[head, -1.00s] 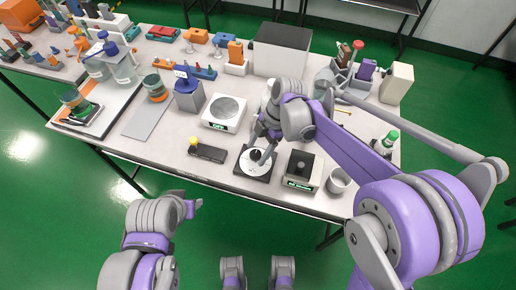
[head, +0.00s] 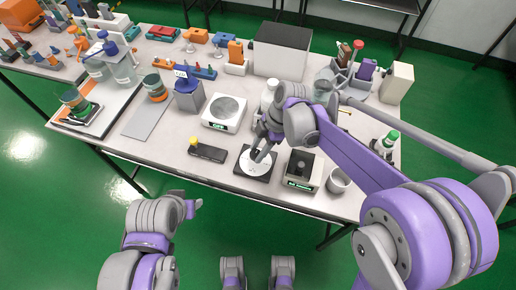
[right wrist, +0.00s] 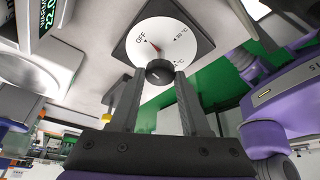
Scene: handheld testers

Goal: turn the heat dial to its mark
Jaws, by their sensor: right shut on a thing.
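The heat dial (head: 252,168) is a white round face on a dark square plate at the table's front edge. In the right wrist view its face (right wrist: 176,32) carries an OFF label and °C labels. A red pointer (right wrist: 154,46) points close to OFF. My right gripper (head: 259,153) reaches down onto the dial from above. In the right wrist view the gripper (right wrist: 159,80) has its fingers on either side of the dark knob (right wrist: 160,71), shut on it. The fingers partly hide the dial in the head view.
A dark box with a yellow button (head: 207,151) stands left of the dial. A scale (head: 223,113) and a white bottle (head: 269,95) are behind.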

